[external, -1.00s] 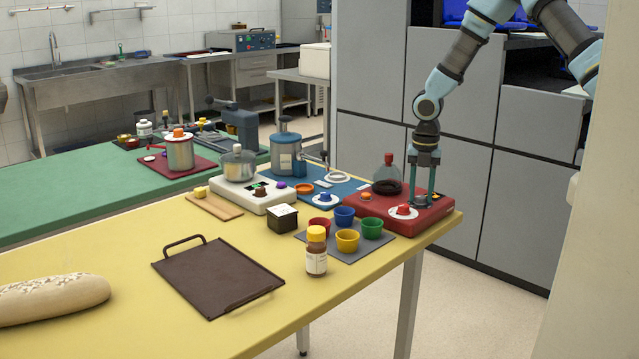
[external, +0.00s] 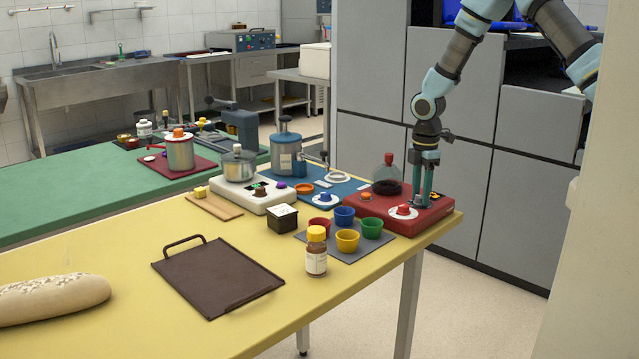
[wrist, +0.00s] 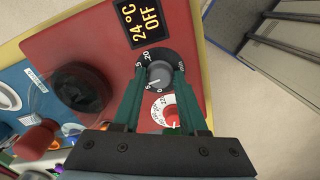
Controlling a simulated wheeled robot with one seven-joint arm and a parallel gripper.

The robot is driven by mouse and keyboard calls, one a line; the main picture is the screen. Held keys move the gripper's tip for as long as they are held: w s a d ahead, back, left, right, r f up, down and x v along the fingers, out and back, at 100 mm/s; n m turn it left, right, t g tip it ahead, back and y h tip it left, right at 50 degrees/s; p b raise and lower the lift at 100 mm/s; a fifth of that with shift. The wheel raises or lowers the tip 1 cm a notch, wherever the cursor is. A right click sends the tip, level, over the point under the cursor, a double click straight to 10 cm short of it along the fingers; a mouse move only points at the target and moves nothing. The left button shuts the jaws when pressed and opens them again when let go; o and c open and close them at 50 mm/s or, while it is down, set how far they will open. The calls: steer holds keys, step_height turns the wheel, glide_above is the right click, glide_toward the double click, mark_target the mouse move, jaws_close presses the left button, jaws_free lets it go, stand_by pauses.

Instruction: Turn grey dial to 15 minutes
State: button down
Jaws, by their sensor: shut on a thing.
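The grey dial (wrist: 159,74) sits on a round black scale with white numbers, on the red hotplate unit (wrist: 95,25). In the wrist view the fingertips of my gripper (wrist: 160,70) are on both sides of the dial, shut on it. A pale mark shows near the dial's lower left edge, close to a 0; I cannot read the setting surely. In the external view my gripper (external: 424,202) points down on the right of the red unit (external: 385,221), and it hides the dial.
A red knob (wrist: 172,113) on a white scale lies close to the grey dial, by my fingers. A display (wrist: 144,19) reads 24 °C OFF. A dark flask (external: 387,180) stands on the unit. Several coloured cups stand left of it, including a green cup (external: 371,228).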

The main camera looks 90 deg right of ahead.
mark_target(420, 197)
steer(key=m+b, duration=0.1)
steer(key=m, duration=0.3)
steer(key=shift+f+m, duration=0.1)
steer(key=shift+m, duration=0.2)
steer(key=shift+m+b, duration=0.4)
steer(key=shift+m, duration=1.2)
steer(key=shift+c, duration=2.2)
jaws_free()
step_height(420, 197, up, 11)
steer(key=b, duration=0.2)
